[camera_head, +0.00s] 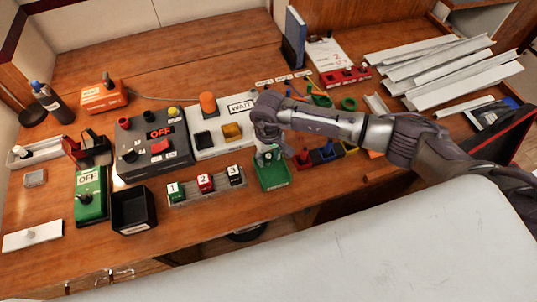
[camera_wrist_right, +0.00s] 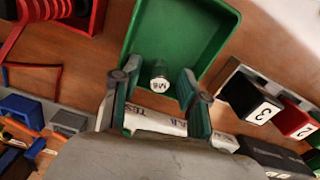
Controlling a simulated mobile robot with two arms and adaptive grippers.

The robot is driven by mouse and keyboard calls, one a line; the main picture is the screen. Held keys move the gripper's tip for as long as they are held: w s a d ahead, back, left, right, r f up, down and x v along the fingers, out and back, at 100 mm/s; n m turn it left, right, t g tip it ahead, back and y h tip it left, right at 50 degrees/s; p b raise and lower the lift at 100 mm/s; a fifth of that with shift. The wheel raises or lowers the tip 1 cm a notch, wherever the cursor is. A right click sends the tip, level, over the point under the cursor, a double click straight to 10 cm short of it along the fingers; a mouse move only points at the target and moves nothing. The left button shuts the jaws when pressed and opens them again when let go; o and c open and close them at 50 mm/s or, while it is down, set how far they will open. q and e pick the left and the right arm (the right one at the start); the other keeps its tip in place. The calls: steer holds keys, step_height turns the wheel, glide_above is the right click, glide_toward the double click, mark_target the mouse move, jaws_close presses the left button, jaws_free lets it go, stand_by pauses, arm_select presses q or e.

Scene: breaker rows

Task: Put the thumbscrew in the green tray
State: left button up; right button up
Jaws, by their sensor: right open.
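The green tray (camera_head: 274,180) lies near the front edge of the bench, and it fills the top middle of the right wrist view (camera_wrist_right: 182,35). A small pale thumbscrew with a marked end (camera_wrist_right: 160,78) shows against the tray floor, towards its near end. My right gripper (camera_head: 268,158) is over the tray, pointing down. In the right wrist view its fingers (camera_wrist_right: 157,88) are apart, one on each side of the thumbscrew, with gaps visible. In the head view the gripper mostly hides the thumbscrew. My left gripper is out of view.
Numbered blocks in a rack (camera_head: 206,188) stand left of the tray. A white box marked WAIT (camera_head: 212,146) is behind. Red (camera_head: 304,164) and blue (camera_head: 326,154) bins are at right, with a black bin (camera_head: 133,210) farther left. Bare wood lies in front of the rack.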

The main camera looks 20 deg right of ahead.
mark_target(268, 156)
step_height(268, 156, up, 12)
steer(key=b, duration=0.3)
stand_by(0.4)
